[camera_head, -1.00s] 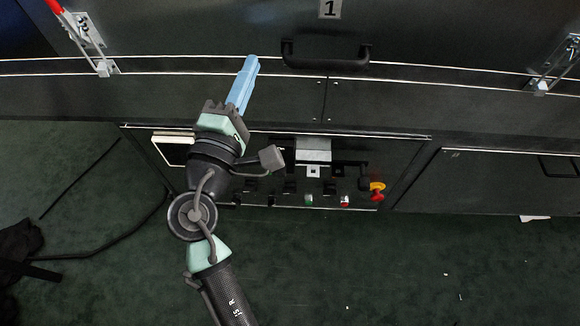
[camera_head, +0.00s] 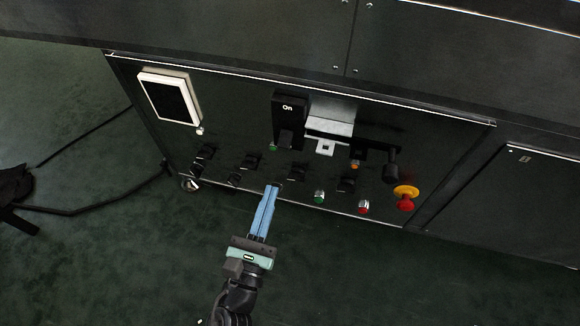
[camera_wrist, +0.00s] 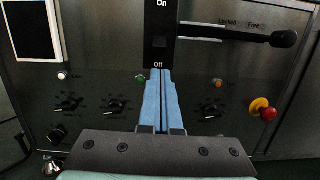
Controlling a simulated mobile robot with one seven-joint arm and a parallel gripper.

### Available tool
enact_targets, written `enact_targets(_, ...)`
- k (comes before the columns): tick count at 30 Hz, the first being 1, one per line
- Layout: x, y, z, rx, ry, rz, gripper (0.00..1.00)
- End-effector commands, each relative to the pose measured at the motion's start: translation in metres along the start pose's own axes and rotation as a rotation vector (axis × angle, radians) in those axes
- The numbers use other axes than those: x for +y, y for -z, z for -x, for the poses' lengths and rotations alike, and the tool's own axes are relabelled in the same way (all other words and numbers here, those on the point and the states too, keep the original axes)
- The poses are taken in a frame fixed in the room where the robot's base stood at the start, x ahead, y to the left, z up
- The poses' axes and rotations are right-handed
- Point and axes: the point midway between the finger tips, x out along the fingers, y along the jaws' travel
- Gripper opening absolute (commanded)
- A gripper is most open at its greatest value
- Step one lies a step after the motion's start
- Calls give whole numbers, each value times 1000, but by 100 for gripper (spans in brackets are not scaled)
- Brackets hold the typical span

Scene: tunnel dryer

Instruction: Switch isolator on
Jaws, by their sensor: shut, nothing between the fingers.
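The isolator (camera_head: 289,118) is a black upright switch plate marked "On" at its top, on the dark control panel (camera_head: 225,110). In the wrist view the isolator (camera_wrist: 161,42) shows "On" at the top and "Off" at the bottom, with a dark block in its lower half, near the "Off" mark. My gripper (camera_head: 272,188) has blue fingers that are shut and empty. In the head view the fingertips are below the isolator, near the panel's lower part. In the wrist view my gripper (camera_wrist: 161,72) points at the isolator's lower end; contact cannot be told.
A white-framed screen (camera_head: 197,95) is at the panel's left. Several black knobs (camera_head: 250,162) line the lower panel. A silver bracket (camera_head: 330,118) and a black lever (camera_head: 391,165) are right of the isolator. A red and yellow emergency stop (camera_head: 405,198) and green button (camera_head: 319,196) protrude.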

Motion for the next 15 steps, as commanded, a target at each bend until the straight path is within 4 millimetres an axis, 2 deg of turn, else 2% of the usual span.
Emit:
enact_targets(3, 1, 8, 5, 1, -11, 27, 0)
enact_targets(15, 1, 8, 2, 0, -11, 28, 0)
